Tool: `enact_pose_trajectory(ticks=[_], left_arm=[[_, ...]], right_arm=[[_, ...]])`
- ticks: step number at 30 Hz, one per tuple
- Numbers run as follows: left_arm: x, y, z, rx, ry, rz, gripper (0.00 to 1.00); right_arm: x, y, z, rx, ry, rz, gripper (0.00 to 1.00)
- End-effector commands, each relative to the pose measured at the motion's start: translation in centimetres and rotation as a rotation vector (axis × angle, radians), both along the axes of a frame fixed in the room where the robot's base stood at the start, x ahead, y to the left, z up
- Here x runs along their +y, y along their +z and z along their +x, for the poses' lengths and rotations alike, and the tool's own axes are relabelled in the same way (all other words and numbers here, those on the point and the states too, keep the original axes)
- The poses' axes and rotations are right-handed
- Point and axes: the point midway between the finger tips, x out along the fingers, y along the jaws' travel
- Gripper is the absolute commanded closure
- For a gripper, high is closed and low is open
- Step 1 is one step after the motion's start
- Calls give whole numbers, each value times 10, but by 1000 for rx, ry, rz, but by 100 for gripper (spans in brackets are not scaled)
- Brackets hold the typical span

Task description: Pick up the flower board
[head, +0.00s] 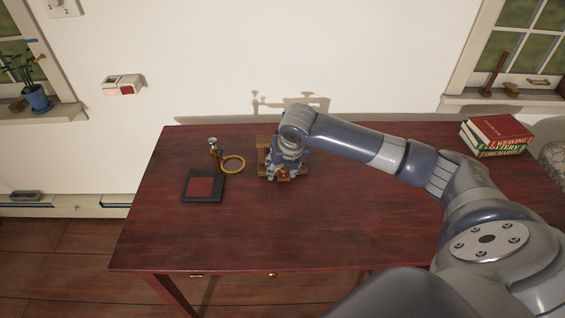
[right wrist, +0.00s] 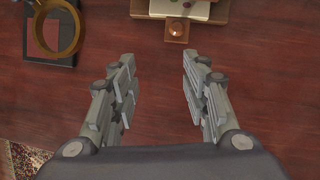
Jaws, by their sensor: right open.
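The flower board appears to be the wooden board (right wrist: 140,8) at the top edge of the right wrist view, with pale and green patches and a small square wooden block with a knob on its near side. Its far part is cut off by the frame. In the head view the wooden board (head: 262,157) lies on the table, mostly hidden by my right arm and gripper. My right gripper (right wrist: 158,58) is open and empty. Its fingers point toward the board, with bare table between them, and show over the board in the head view (head: 283,174). My left gripper is not in view.
A brass ring (head: 233,173) on a stand and a black-edged red square (head: 201,188) lie left of the board. Several stacked books (head: 497,130) stand at the table's right rear. The front of the dark red table (head: 260,235) is clear. A wall is behind.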

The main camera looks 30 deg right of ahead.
Motion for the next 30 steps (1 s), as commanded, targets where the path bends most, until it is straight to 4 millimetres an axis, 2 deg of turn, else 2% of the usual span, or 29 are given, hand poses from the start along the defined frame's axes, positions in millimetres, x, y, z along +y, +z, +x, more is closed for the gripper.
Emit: enact_pose_trajectory(ticks=[1, 3, 7, 15, 23, 30], left_arm=[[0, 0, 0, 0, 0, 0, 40], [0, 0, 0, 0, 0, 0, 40], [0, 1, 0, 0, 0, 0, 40], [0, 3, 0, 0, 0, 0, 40], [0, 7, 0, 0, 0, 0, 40], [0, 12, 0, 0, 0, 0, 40]], right_arm=[[-15, 10, 6, 0, 33, -32, 57], [-25, 17, 9, 4, 73, -59, 57], [-34, 17, 14, 11, 105, -77, 57], [-38, -20, 29, 10, 106, -78, 57], [-39, -38, 36, 9, 107, -77, 57], [-42, -68, 48, 10, 105, -78, 57]])
